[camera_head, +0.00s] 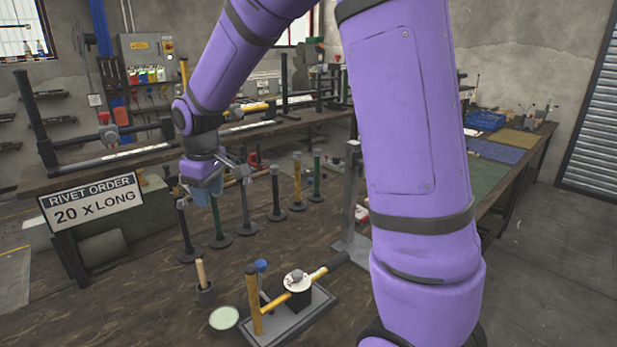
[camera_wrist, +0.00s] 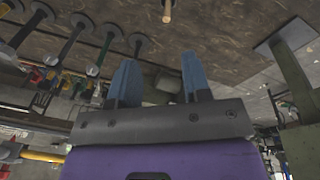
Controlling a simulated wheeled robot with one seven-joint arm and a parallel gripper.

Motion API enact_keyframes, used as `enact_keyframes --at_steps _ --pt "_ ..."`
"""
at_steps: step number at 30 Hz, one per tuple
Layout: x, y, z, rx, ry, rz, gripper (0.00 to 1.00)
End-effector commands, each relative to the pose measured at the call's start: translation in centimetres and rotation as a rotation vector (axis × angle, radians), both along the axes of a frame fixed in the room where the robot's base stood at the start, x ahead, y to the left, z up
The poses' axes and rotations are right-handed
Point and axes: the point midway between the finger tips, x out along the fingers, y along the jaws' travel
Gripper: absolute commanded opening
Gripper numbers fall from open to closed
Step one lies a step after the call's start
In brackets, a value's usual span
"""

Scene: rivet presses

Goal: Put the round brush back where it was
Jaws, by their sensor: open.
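A light wooden handle (camera_head: 201,272) stands upright in a small dark round base or pot (camera_head: 205,293) on the bench, left of the press; I take it for the round brush, but cannot see bristles. In the wrist view a similar wooden handle (camera_wrist: 167,10) shows at the top edge. My gripper (camera_head: 204,193) hangs above the bench, behind and above that handle, near the row of posts. In the wrist view its two blue fingers (camera_wrist: 158,70) are apart, with nothing held between them.
A small press on a grey plate (camera_head: 287,327) has yellow-and-black handles. A pale green round dish (camera_head: 224,318) lies beside it. Several upright posts on round bases (camera_head: 277,213) stand behind. A "RIVET ORDER" sign (camera_head: 92,203) is at left. The front-left bench is clear.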

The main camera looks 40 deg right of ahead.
Motion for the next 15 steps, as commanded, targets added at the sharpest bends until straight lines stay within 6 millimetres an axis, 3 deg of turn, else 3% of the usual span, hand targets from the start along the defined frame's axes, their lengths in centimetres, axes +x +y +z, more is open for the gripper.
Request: enact_keyframes --at_steps 1,6,15 --pt "-1.4 -0.3 1.7 0.002 -0.023 -0.026 0.44" --pt "-6.0 -1.2 5.8 0.016 -0.08 -0.119 0.44" --pt "-14.9 -2.6 10.6 0.063 -0.177 -0.279 0.44"
